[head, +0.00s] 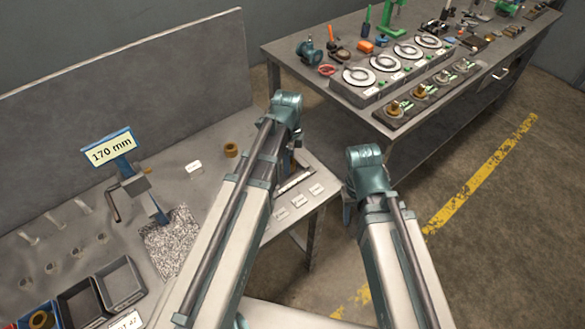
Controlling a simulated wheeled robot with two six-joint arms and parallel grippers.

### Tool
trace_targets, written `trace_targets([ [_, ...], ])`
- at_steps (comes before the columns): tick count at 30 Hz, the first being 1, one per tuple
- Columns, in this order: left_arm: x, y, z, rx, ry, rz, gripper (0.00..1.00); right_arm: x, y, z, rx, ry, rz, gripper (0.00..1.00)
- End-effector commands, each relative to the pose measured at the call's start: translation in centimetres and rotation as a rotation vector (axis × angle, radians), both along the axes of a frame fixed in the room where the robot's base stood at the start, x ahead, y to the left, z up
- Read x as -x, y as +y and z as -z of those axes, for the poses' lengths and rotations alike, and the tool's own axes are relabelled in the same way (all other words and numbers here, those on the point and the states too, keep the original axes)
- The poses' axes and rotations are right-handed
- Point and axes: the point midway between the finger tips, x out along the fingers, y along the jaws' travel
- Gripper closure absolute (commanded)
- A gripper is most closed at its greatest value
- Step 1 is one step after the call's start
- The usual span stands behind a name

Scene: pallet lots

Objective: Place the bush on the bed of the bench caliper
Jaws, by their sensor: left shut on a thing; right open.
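My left gripper (293,162) points down over the right end of the left bench, mostly hidden behind its own arm. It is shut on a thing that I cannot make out. My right gripper (347,208) is open, over the floor gap right of that bench, and mostly hidden by its wrist. A brown ring-shaped bush (231,150) stands on the bench, left of my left arm and apart from it. What looks like the bench caliper (135,185), with a blue-framed "170 mm" display (111,151), stands further left. I cannot clearly make out its bed.
A speckled mat (172,243) lies in front of the caliper. Dark bins (120,285) stand at the lower left, one holding a brown ring (41,320). White cards (299,200) and a pale bar (294,182) lie near the bench's right edge. A crowded second table (345,117) stands behind.

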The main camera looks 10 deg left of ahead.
Motion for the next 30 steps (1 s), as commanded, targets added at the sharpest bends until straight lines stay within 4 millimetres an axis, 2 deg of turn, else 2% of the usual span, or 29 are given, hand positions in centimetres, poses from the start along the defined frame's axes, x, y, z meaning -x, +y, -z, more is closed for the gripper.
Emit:
trace_targets([
  [1,0.01,0.38,1.2,0.0,0.0,-0.001,1.0,0.02,-0.02,1.2,0.0,0.0,0.0,0.5],
  [2,0.0,0.53,1.39,0.0,0.0,0.0,1.0,0.03,-0.02,1.39,0.0,0.0,0.0,0.5],
  [15,0.0,0.7,1.65,0.0,0.0,0.003,1.0,0.01,-0.01,1.65,0.0,0.0,0.0,0.5],
  [16,0.0,0.7,1.63,0.0,0.0,0.003,0.46,0.01,-0.01,1.63,0.0,0.0,0.0,0.5],
  [18,0.0,0.69,1.51,0.0,0.0,0.003,0.36,0.02,-0.01,1.51,0.0,0.0,0.0,0.5],
  [30,0.01,0.69,1.22,0.0,0.0,0.003,0.36,0.01,-0.01,1.22,0.0,0.0,0.0,0.5],
])
